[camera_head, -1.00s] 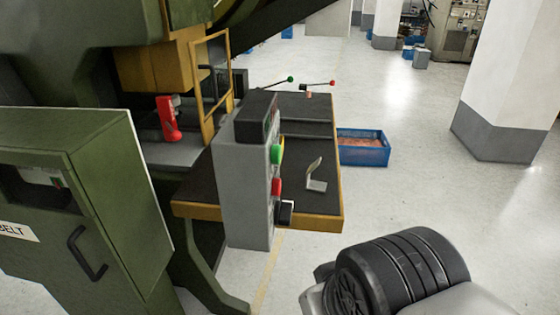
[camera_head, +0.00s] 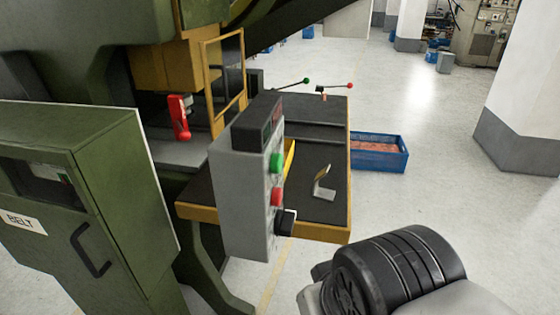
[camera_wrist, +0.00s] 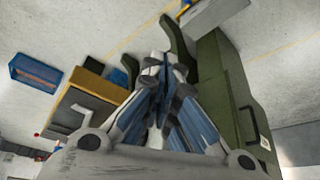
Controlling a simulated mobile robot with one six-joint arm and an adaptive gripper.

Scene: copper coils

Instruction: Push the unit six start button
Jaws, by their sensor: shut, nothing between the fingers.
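A grey control box (camera_head: 238,195) stands at the front edge of the machine table in the head view. Its right-hand face carries a green button (camera_head: 277,162), a red button (camera_head: 277,196) below it and a black knob (camera_head: 285,222) at the bottom. No unit number is readable on the box. My gripper (camera_wrist: 165,65) shows in the wrist view, shut with nothing between its fingers. It is not in the head view, where only part of my arm shows at the lower right. Its distance from the buttons cannot be told.
A green cabinet marked BELT (camera_head: 120,190) stands left of the control box. The dark table (camera_head: 310,152) has a yellow edge and carries a small metal bracket (camera_head: 323,185). A blue crate (camera_head: 378,165) stands behind it on the floor. The floor to the right is clear up to a pillar.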

